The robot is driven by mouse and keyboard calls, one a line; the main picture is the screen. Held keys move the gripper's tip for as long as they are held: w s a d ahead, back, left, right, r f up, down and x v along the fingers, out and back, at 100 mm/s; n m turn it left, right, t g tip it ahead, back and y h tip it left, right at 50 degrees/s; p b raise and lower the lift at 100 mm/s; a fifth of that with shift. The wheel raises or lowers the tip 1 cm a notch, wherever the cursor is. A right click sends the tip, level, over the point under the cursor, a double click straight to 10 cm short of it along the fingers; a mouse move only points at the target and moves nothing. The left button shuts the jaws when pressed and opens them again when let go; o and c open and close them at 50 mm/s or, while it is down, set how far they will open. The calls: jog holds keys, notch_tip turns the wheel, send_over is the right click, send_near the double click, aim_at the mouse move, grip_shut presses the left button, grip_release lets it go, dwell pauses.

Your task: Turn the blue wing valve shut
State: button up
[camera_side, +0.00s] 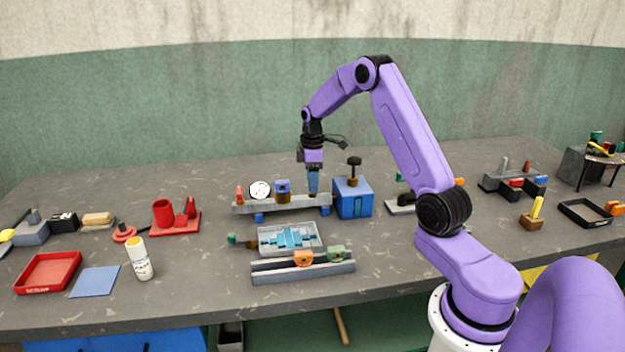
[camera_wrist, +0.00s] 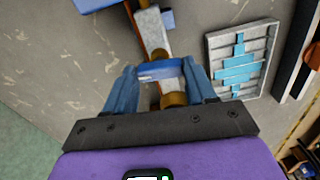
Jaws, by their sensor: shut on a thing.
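The blue wing valve (camera_wrist: 158,70) shows in the wrist view as a flat blue handle over a grey rail with brass-coloured fittings. My gripper (camera_wrist: 161,74) has one blue finger at each end of the handle and is shut on it. In the side view, my gripper (camera_side: 313,190) points straight down at the right part of the grey pipe rail (camera_side: 300,203). There its fingers hide the handle, and I cannot tell the handle's angle from that side.
A blue box (camera_side: 352,198) with a dark knob on top stands close to the right of my gripper. A white gauge (camera_side: 260,190) and a blue-and-brass fitting (camera_side: 283,189) sit on the rail to the left. A grey tray (camera_side: 290,238) with light-blue pieces lies in front.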

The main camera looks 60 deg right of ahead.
jog(key=shift+r+n, duration=0.1)
jog(key=shift+n, duration=0.5)
jog(key=o, duration=1)
jog(key=shift+o, duration=0.2)
notch_tip(320, 180, up, 17)
jog(key=shift+r, duration=0.15)
